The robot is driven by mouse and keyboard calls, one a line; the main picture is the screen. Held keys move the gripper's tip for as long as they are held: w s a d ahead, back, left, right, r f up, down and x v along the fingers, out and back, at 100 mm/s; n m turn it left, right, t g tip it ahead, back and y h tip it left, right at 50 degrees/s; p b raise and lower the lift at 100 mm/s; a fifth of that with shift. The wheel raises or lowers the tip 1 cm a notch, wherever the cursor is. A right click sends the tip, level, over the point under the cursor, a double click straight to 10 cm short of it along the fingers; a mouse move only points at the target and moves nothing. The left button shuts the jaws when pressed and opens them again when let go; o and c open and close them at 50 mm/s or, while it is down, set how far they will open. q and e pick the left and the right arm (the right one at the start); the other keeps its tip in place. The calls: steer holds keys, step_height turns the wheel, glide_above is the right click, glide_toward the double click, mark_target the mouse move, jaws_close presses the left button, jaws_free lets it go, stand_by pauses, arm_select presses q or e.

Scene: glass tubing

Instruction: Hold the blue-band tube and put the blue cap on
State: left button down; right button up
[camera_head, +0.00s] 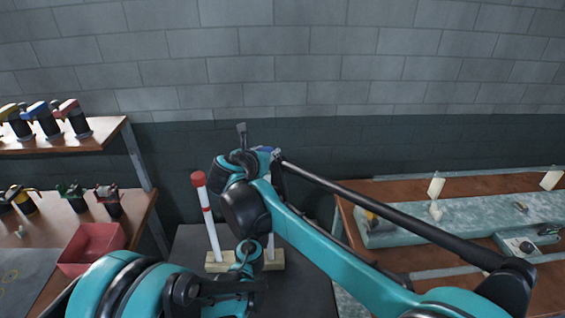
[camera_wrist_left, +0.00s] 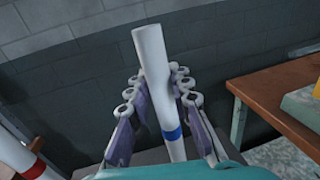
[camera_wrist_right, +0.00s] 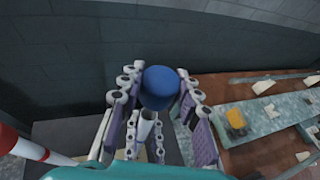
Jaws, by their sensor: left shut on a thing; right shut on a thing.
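The white blue-band tube (camera_wrist_left: 148,55) stands nearly upright between the fingers of my left gripper (camera_wrist_left: 155,95), which is shut on it. Its blue band (camera_wrist_left: 172,134) shows low between the fingers, and its top is open. My right gripper (camera_wrist_right: 155,98) is shut on the blue cap (camera_wrist_right: 160,84). The tube's open mouth (camera_wrist_right: 148,117) shows just below the cap in the right wrist view, apart from it by a gap that I cannot judge. In the head view my right gripper (camera_head: 266,156) is small, and my arms hide most of the tube.
A red-capped tube (camera_head: 205,212) stands tilted in a wooden rack (camera_head: 216,264) on the dark table. A red bin (camera_head: 92,246) and shelves (camera_head: 60,142) with tools are at left. A workbench (camera_head: 500,182) with a grey fixture is at right. A brick wall closes the back.

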stand_by(0.4)
steer(key=shift+f, duration=2.95)
steer(key=o, duration=1)
step_height(320, 180, up, 10)
